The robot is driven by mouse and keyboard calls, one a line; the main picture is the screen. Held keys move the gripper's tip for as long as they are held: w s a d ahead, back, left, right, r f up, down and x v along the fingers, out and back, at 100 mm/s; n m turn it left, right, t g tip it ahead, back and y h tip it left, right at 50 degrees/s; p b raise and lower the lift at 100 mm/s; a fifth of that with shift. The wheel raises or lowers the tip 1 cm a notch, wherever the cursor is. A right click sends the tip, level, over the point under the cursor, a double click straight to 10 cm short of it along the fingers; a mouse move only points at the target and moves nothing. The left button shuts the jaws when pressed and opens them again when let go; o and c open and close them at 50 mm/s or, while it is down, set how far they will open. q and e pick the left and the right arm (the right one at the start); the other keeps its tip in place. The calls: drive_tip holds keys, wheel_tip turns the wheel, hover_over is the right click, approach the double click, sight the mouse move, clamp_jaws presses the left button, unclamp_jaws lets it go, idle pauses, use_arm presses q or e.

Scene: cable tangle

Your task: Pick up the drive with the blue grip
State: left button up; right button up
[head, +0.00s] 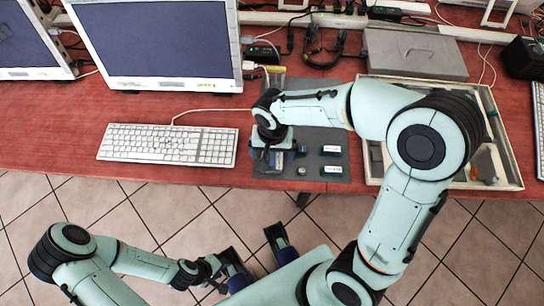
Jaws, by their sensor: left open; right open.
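A small dark blue item (302,149) lies on the dark grey mat (318,187), just right of my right gripper. It may be the drive with the blue grip, but it is too small to tell. My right gripper (273,163) points down over the left part of the mat, its jaws open. Its wrist and fingers cover the mat beneath, so I cannot see what is between the jaws. My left gripper (253,247) is open and empty, low over the tiled floor in front of the table, away from the mat.
Two green modules (332,149) with white labels and a small grey piece (301,170) lie on the mat. A white keyboard (168,145) is left of it, a shallow tray (511,150) right. A grey case (415,54), monitor (155,84) and cables stand behind.

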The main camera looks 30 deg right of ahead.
drive_tip(key=shift+f, duration=0.7)
drive_tip(key=c, duration=1.2)
